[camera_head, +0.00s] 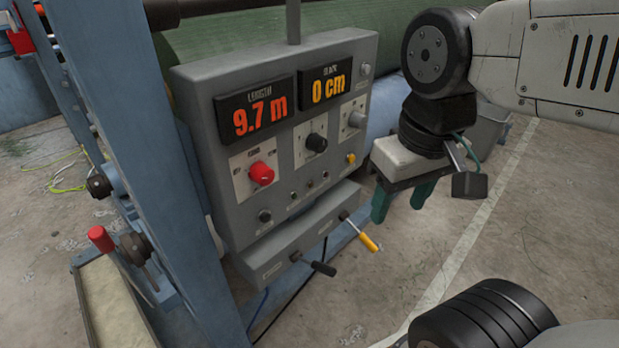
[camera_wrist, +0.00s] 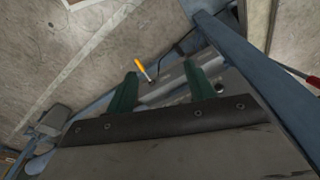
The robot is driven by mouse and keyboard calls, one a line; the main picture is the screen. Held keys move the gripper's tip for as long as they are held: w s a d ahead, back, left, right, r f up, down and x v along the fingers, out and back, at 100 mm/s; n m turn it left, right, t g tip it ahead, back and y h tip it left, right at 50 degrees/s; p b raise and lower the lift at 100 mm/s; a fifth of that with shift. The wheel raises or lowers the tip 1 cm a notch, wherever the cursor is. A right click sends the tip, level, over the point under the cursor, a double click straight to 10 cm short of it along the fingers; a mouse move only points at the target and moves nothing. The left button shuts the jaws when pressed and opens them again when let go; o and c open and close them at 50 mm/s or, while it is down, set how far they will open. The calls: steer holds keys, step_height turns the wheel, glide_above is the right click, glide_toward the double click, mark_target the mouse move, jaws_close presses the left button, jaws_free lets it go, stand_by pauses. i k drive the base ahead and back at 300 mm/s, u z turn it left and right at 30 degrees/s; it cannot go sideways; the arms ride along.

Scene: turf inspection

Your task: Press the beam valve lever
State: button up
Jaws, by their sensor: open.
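Two levers stick out from the lower box (camera_head: 300,236) of the grey control panel (camera_head: 205,105): a yellow-handled lever (camera_head: 368,242) and a black-handled lever (camera_head: 322,268). Their labels are too small to read, so I cannot tell which is the beam valve lever. My gripper (camera_head: 402,200), with green fingers, is open and empty, above and to the right of the yellow lever, apart from it. In the wrist view, the yellow lever (camera_wrist: 141,68) shows between the open fingertips, nearer the left one. The black lever (camera_wrist: 184,47) shows past it.
The panel has displays reading 9.7 m and 0 cm, a red knob (camera_head: 261,173) and a black knob (camera_head: 316,142). A blue frame post (camera_head: 150,150) stands left of it, with a red-handled lever (camera_head: 102,239). Concrete floor (camera_head: 540,220) to the right is mostly clear.

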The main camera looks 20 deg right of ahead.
mark_target(327, 270)
steer(key=k, duration=1.3)
steer(key=z, duration=0.3)
steer(key=i, duration=0.75)
steer(key=u, duration=0.45)
